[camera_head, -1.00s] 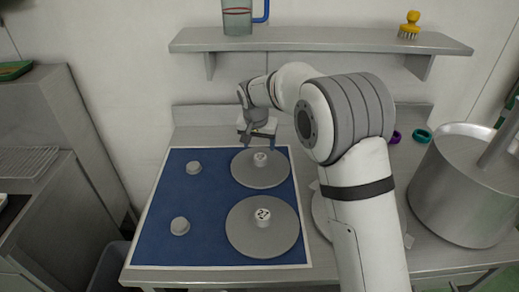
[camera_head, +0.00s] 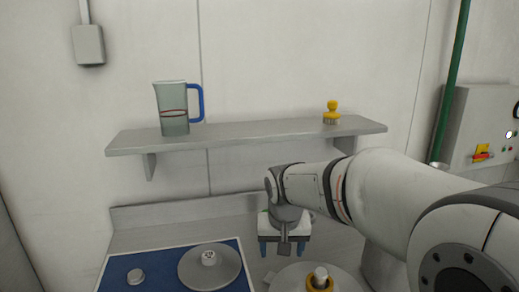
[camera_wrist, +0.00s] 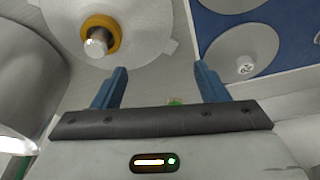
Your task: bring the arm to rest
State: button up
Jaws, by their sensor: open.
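My gripper (camera_head: 283,249) hangs pointing down over the worktop, between the blue mat and a grey disc to its right. Its two blue fingers are apart with nothing between them, and they also show apart in the wrist view (camera_wrist: 160,75). The grey disc (camera_head: 293,279) has an upright post with a yellow ring (camera_head: 319,284) around it. This disc (camera_wrist: 147,22) and ring (camera_wrist: 101,22) also show at the upper left of the wrist view. My arm reaches in from the right and hides part of the worktop.
A blue mat (camera_head: 172,264) carries a grey disc (camera_head: 190,266) with a knob and a small grey piece (camera_head: 135,276). A control box (camera_head: 480,130) is at right.

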jog(key=s+d+f, duration=0.1)
jog(key=s+d, duration=0.4)
jog(key=s, duration=0.4)
jog(key=s+d+f, duration=0.1)
jog(key=s+d, duration=0.4)
jog(key=s, duration=0.4)
jog(key=shift+s+f, duration=0.15)
jog(key=shift+s, duration=0.15)
